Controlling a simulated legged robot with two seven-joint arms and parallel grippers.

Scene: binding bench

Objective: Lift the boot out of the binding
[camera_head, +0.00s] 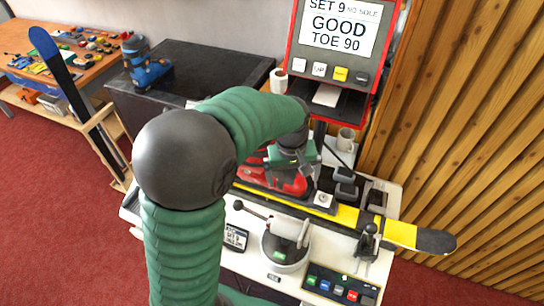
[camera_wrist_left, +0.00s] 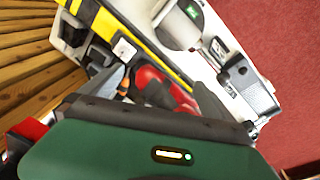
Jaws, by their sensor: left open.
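A red boot (camera_head: 288,182) sits upright on the yellow and black ski (camera_head: 347,214), at the binding; my arm hides its left part and upper part. The boot (camera_wrist_left: 150,78) also shows in the left wrist view, beyond the green gripper housing. My left gripper (camera_head: 290,158) is open over the top of the boot. Whether its fingers touch the boot is hidden. The white toe part of the binding (camera_head: 323,200) lies just right of the boot. The heel side is hidden by my arm. My right gripper is in neither view.
A red-framed screen (camera_head: 338,32) reading "GOOD TOE 90" stands behind the bench (camera_head: 385,200). A grey clamp device (camera_head: 287,245) and button panel (camera_head: 341,284) are in front of the ski. A blue boot (camera_head: 146,64) stands on a black cabinet (camera_head: 200,68). A slatted wood wall (camera_head: 470,110) bounds the right.

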